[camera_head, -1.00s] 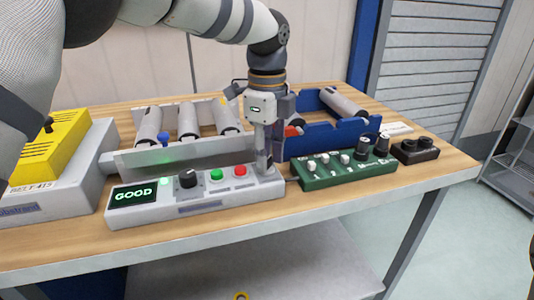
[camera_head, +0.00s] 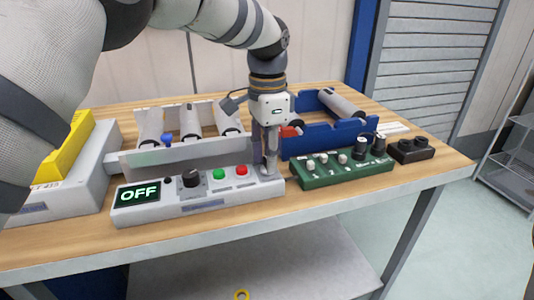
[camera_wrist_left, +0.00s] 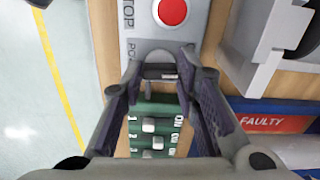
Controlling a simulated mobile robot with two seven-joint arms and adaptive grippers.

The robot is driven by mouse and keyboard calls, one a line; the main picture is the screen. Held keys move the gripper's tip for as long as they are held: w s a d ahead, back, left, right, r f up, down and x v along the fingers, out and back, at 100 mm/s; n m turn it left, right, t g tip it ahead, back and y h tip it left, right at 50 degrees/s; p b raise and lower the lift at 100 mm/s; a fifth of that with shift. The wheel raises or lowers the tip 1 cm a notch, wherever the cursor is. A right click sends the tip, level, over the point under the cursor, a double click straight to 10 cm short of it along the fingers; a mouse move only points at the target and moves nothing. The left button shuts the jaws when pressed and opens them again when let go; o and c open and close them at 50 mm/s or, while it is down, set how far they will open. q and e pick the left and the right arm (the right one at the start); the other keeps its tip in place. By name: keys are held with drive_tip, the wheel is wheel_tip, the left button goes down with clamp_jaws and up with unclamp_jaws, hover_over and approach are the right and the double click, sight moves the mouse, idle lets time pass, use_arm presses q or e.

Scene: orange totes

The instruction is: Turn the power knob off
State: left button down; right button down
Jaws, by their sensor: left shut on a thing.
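The grey control box (camera_head: 205,200) lies along the table's front edge, and its display (camera_head: 138,192) reads OFF in green-white letters. The power knob sits at the box's right end, mostly hidden by my left gripper (camera_head: 267,166) in the head view. In the left wrist view the knob (camera_wrist_left: 160,72) lies between the fingertips of my left gripper (camera_wrist_left: 160,78), which points down and is shut on it. Part of a "PO…" label shows beside the knob. My right gripper is not in view.
A green switch panel (camera_head: 320,178) stands close on the right. A blue tray (camera_head: 305,145) and a grey bin (camera_head: 185,158) holding cylinders stand behind.

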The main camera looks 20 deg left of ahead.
use_arm(q)
drive_tip(key=n, duration=0.4)
drive_tip(key=shift+n, duration=2.1)
drive_tip(key=c, duration=1.2)
unclamp_jaws()
drive_tip(key=shift+c, duration=0.2)
